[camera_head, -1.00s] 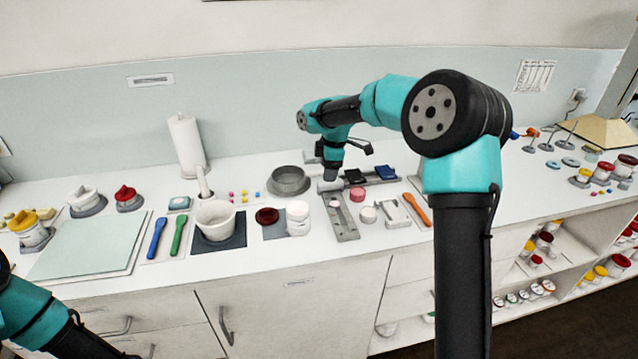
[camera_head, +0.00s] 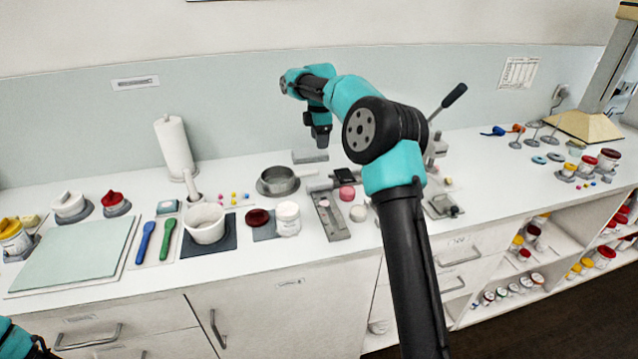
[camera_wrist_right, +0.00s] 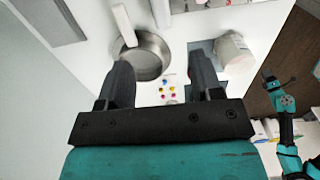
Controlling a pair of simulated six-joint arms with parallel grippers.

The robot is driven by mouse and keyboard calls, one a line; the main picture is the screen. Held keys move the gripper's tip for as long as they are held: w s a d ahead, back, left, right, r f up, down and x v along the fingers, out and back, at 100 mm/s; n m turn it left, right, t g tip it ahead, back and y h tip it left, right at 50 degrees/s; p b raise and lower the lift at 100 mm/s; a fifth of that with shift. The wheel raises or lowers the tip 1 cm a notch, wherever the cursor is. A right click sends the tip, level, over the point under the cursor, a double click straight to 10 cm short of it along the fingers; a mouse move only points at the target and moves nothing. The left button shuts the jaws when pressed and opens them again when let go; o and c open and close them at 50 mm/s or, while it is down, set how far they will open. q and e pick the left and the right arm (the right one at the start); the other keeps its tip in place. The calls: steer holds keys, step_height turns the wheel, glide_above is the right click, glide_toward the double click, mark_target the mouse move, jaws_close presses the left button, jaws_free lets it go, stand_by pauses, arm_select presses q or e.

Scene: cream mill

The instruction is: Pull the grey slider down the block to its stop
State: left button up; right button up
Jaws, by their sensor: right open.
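The long grey block (camera_head: 331,219) lies on the bench right of the white jar, running from back to front. A grey piece (camera_head: 318,187) lies crosswise at its far end and looks like the slider; the picture is too small to be sure. My right gripper (camera_head: 320,143) is above and behind that end, apart from it, pointing down. In the right wrist view my right gripper (camera_wrist_right: 160,82) is open, with nothing between its fingers. My left arm shows only at the lower left corner; its gripper is out of view.
A round metal sieve (camera_head: 278,181) stands left of the block's far end. The white jar (camera_head: 288,218) and mortar (camera_head: 205,222) stand further left. A pink pot (camera_head: 347,193) and pale pot (camera_head: 358,213) stand close on the right. A grey plate (camera_head: 310,157) lies behind.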

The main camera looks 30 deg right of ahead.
mark_target(319, 181)
step_height(319, 181, down, 17)
steer(key=shift+f, duration=0.1)
stand_by(0.6)
steer(key=shift+c, duration=0.3)
jaws_close()
